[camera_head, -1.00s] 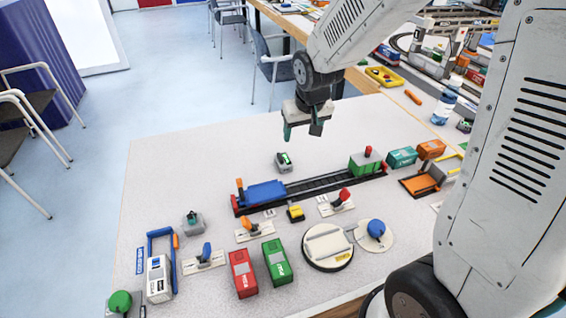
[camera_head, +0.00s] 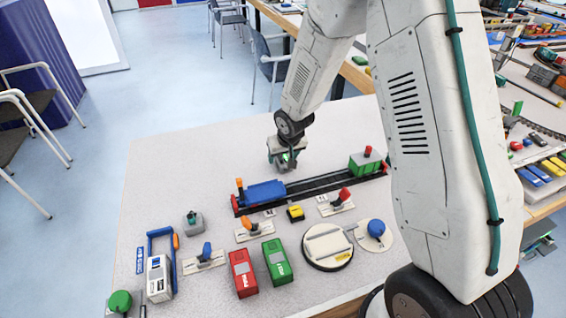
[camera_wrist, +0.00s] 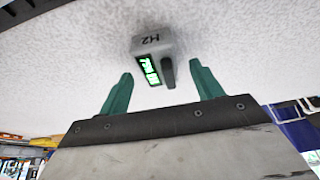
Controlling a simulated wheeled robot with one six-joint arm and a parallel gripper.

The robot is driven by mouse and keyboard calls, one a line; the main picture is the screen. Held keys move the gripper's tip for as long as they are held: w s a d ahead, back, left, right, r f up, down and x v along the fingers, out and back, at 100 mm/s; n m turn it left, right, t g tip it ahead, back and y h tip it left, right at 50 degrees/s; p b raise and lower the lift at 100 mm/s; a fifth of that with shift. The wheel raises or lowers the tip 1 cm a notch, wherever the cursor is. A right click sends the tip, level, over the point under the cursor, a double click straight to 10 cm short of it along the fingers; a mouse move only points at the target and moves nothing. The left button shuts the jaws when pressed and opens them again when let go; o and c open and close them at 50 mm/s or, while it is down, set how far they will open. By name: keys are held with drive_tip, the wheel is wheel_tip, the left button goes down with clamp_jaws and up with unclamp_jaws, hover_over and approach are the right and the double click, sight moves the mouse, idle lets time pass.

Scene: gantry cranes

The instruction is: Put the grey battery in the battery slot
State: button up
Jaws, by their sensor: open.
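A small grey block marked H2, which looks like the grey battery (camera_wrist: 154,45), shows in the wrist view with a lit green display and a dark upright grip on its face. It stands on the pale table, just ahead of and between my fingertips. My gripper (camera_wrist: 161,76) is open, with one green finger on each side and visible gaps to the block. In the head view my gripper (camera_head: 284,158) is low over the block's place behind the black rail and mostly hides it. I cannot tell which fixture is the battery slot.
A black rail (camera_head: 320,184) carries a blue car (camera_head: 265,193) and a green block (camera_head: 365,163). Red (camera_head: 243,273) and green (camera_head: 277,262) boxes, a white box (camera_head: 158,279), a turntable (camera_head: 327,246) and levers fill the front. The table's back left is clear.

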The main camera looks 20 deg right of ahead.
drive_tip(key=shift+w+f, duration=0.2)
drive_tip(key=shift+f, duration=0.3)
drive_tip(key=c, duration=1.3)
